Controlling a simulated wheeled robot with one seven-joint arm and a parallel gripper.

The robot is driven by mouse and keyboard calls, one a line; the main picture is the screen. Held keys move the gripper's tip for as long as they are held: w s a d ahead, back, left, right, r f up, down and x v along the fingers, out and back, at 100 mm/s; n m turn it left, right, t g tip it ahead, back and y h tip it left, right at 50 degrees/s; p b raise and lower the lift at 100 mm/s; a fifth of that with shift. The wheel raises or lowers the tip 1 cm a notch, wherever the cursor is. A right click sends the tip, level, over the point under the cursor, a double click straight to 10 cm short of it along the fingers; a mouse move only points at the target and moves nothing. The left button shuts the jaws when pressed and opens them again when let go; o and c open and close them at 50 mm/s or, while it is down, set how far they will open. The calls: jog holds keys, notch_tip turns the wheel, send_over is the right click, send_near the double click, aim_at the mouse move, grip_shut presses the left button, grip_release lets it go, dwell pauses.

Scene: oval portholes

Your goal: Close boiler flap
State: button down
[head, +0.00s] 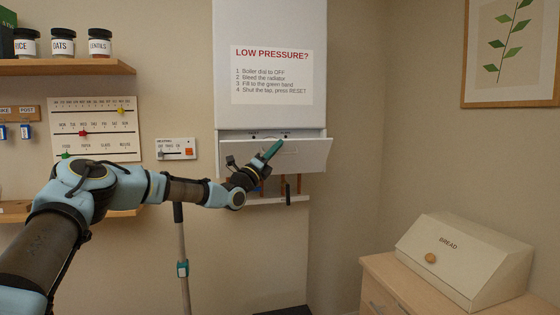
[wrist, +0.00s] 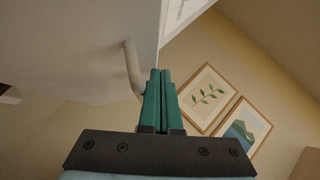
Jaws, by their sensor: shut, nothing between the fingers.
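The white boiler (head: 270,110) hangs on the back wall with a "LOW PRESSURE?" notice on its front. Its flap (head: 310,153) at the bottom is tilted outward, its upper edge away from the body, with part of the controls showing in the gap above it. My gripper (head: 276,146) is in front of the flap, its teal fingers together and empty. In the wrist view the shut fingers (wrist: 159,72) are just right of a pale bar handle (wrist: 132,68) on the flap's underside or face (wrist: 80,50). Whether they touch is unclear.
Copper pipes and a small shelf (head: 290,199) are below the flap. A heating control panel (head: 176,149) and a slider board (head: 96,128) are on the wall at left. A bread box (head: 465,262) stands on a cabinet at lower right.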

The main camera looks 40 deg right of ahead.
aim_at(274, 141)
jog(key=shift+w+d+r, duration=0.25)
jog(key=shift+w+r, duration=0.25)
jog(key=shift+w, duration=0.1)
jog(key=shift+w+d+r, duration=0.2)
jog(key=shift+w+r, duration=0.25)
jog(key=shift+w, duration=0.15)
jog(key=shift+f, duration=0.2)
dwell(0.5)
